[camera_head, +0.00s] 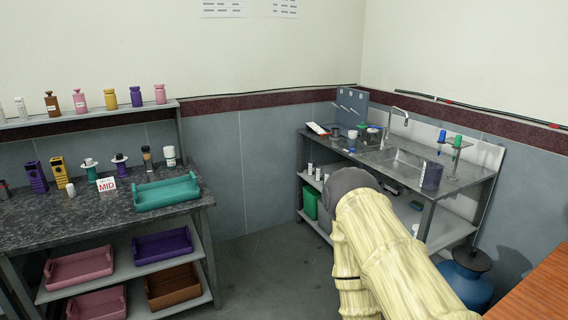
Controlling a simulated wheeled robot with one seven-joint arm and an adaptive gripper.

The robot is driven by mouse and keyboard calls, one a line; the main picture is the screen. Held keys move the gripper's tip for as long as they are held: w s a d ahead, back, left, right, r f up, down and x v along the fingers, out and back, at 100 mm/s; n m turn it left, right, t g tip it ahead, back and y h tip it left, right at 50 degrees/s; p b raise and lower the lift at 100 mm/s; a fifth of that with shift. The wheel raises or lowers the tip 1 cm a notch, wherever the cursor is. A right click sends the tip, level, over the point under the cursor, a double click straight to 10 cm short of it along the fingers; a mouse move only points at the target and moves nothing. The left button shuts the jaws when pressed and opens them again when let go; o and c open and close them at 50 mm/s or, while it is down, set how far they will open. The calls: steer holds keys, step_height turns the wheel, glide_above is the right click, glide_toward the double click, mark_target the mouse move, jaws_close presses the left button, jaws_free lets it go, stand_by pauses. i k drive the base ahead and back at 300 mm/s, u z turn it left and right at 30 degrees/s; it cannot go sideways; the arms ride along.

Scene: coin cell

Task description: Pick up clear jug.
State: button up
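I cannot make out a clear jug for certain in the head view. A dark blue, see-through-looking vessel (431,176) stands upright near the front right of the steel sink bench (468,183). My pale yellow arm with a dark grey rounded end reaches up from the bottom right and covers the front of the bench and part of its lower shelf. My gripper's fingers do not show.
A dark-topped bench (95,222) at left holds a teal tray (166,207) and small containers. Grey floor (262,262) lies open between benches. A blue drum (465,284) stands low right.

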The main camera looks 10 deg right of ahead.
mark_target(431, 176)
steer(key=z, duration=0.6)
steer(key=i, duration=1.9)
steer(key=z, duration=0.6)
